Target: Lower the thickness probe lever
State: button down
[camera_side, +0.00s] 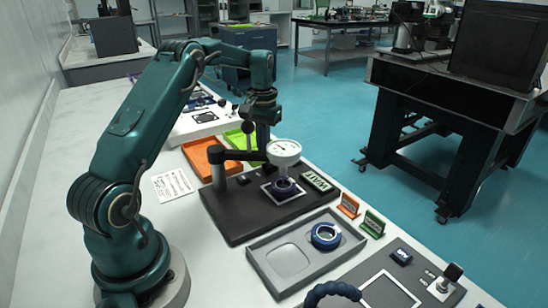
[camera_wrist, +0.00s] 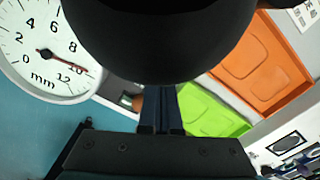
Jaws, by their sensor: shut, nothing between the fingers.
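The thickness gauge has a white round dial (camera_side: 284,148) on a black arm (camera_side: 240,155) and post, above a dark base plate (camera_side: 222,224). In the wrist view the dial (camera_wrist: 40,42) is at the upper left, marked in mm. A large round black shape (camera_wrist: 160,30), which looks like the lever knob, fills the top of that view close to the camera. A black ball (camera_side: 247,127) shows beside my gripper in the side view. My gripper (camera_side: 263,146) is shut and empty, pointing down beside the dial. Its fingers (camera_wrist: 160,112) are together; I cannot tell whether they touch the lever.
An orange tray (camera_side: 200,160) and a green tray (camera_side: 238,140) lie behind the gauge. A WAIT sign (camera_side: 320,181) is on the base. In front is a grey tray (camera_side: 262,254) with a blue ring (camera_side: 325,236). Small orange (camera_side: 349,204) and green (camera_side: 373,223) signs stand at right.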

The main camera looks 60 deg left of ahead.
notch_tip(320, 180, up, 7)
jog(key=s, duration=0.1)
dwell(0.8)
jog(key=shift+d, duration=0.1)
